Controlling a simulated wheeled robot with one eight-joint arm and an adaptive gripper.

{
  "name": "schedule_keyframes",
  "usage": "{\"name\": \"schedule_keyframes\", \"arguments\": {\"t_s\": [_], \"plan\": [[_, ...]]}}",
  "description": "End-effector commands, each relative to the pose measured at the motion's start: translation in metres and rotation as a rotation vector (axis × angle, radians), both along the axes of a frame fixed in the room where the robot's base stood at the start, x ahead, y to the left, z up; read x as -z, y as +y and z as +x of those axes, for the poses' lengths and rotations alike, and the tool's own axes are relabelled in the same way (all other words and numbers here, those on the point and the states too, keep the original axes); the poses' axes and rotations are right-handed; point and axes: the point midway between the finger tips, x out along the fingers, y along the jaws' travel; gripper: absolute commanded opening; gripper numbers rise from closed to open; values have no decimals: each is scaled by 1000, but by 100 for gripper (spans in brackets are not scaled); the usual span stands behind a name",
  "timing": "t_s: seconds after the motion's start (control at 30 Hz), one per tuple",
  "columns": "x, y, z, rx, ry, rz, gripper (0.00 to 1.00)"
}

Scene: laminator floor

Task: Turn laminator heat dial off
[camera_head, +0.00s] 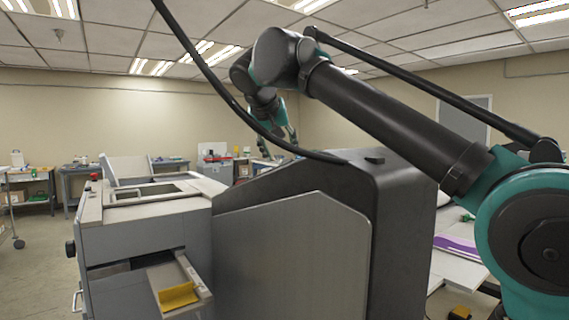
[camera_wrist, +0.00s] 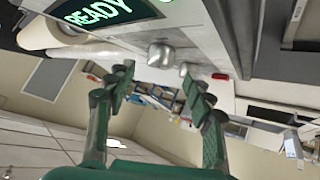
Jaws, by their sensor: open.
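In the wrist view, the laminator's panel (camera_wrist: 190,25) fills the top, with a green display (camera_wrist: 105,10) reading READY. A rounded silver knob (camera_wrist: 160,55), which looks like the heat dial, sticks out from the panel. My gripper (camera_wrist: 157,78) is open and empty, with its two green fingers spread to either side below the knob. The knob appears just beyond the fingertips; I cannot tell whether they touch it. In the head view, my gripper (camera_head: 290,140) is small and partly hidden behind the dark machine housing (camera_head: 390,230). The knob is not visible there.
A small red part (camera_wrist: 220,76) sits on the panel to the right of the knob. In the head view, a grey machine (camera_head: 145,235) with a yellow piece (camera_head: 178,297) on its tray stands at left. A black cable (camera_head: 215,85) crosses the view. Open floor (camera_head: 35,255) lies at far left.

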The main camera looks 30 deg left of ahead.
Motion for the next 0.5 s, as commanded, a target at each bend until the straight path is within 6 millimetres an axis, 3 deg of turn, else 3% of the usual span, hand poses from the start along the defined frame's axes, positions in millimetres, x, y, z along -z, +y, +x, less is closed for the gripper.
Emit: {"name": "schedule_keyframes", "arguments": {"t_s": [0.2,0.5], "plan": [[25,4,26,2,-1,0,53],[38,7,40,0,0,0,53]]}}
